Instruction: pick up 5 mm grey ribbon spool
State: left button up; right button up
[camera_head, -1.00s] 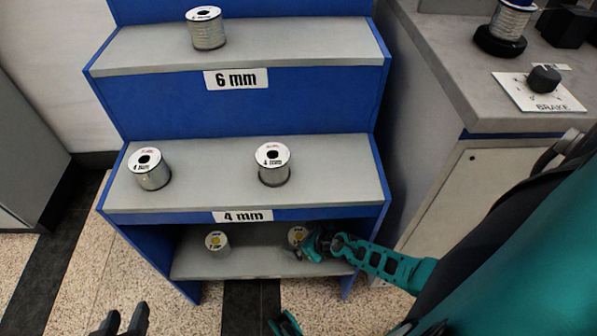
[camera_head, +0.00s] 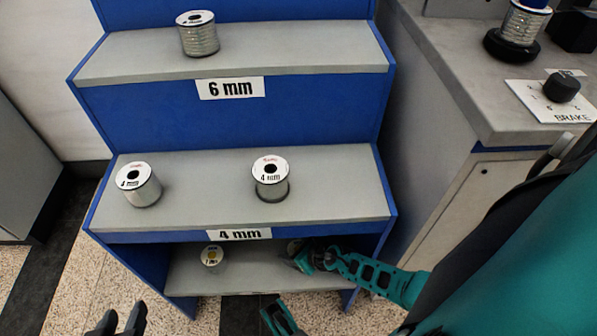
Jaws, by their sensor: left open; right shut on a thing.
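A blue stepped rack holds silver-grey ribbon spools. On its low bottom shelf, a small spool with a yellow centre (camera_head: 212,256) stands at the left; I cannot read its label. My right gripper (camera_head: 297,256) is at the right of that shelf, under the middle step. It is shut on the other bottom-shelf spool, which the gripper and the step edge now almost wholly hide. No spool in view can be read as 5 mm. My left gripper (camera_head: 122,321) shows only its dark fingers at the bottom left edge, open and empty, away from the rack.
Two 4 mm spools stand on the middle step, one left (camera_head: 138,184) and one right (camera_head: 270,178), above a 4 mm sign (camera_head: 239,234). A spool (camera_head: 198,34) stands on the 6 mm step. A grey counter with a brake knob (camera_head: 562,87) stands at the right.

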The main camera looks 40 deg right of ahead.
jog(key=c, duration=0.7)
jog(key=shift+w, duration=0.1)
jog(key=shift+c, duration=0.5)
jog(key=shift+d+r, duration=0.1)
jog(key=shift+r, duration=0.05)
